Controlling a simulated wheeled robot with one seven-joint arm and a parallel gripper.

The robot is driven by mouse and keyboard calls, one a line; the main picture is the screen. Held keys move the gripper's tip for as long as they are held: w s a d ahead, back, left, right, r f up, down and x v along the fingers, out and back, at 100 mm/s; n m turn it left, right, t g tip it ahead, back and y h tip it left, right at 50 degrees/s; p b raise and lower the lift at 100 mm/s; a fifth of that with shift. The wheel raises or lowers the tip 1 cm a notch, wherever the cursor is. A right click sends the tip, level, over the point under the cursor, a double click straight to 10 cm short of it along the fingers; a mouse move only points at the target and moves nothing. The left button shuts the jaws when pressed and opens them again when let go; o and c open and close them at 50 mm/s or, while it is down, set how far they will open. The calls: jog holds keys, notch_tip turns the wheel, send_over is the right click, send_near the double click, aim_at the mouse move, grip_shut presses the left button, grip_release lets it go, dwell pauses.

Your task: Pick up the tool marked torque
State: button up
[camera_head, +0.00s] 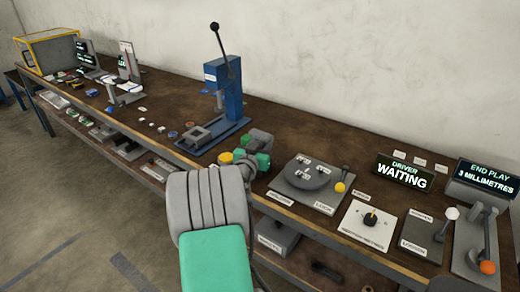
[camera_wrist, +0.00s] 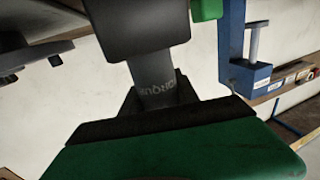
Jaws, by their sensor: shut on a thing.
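The torque tool (camera_wrist: 158,88) shows in the wrist view as a grey shaft with lettering that reads like "TORQUE", below a wider dark block. My gripper (camera_wrist: 155,108), with dark pads and a green finger in front, is shut around this shaft. In the head view my gripper (camera_head: 252,158) is a green and grey shape at the front of the bench, right of the blue press. My arm and gripper hide most of the tool there, and I cannot tell how far it is above the bench.
The brown workbench (camera_head: 330,165) runs along the wall. The blue press (camera_head: 228,92) stands close behind my gripper. To the right are a grey plate with a round dial (camera_head: 307,172), a white plate with a knob (camera_head: 370,219), a "DRIVER WAITING" display (camera_head: 403,173) and an "END PLAY" display (camera_head: 485,178).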

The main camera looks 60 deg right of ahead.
grip_shut()
jog(key=shift+r, duration=0.1)
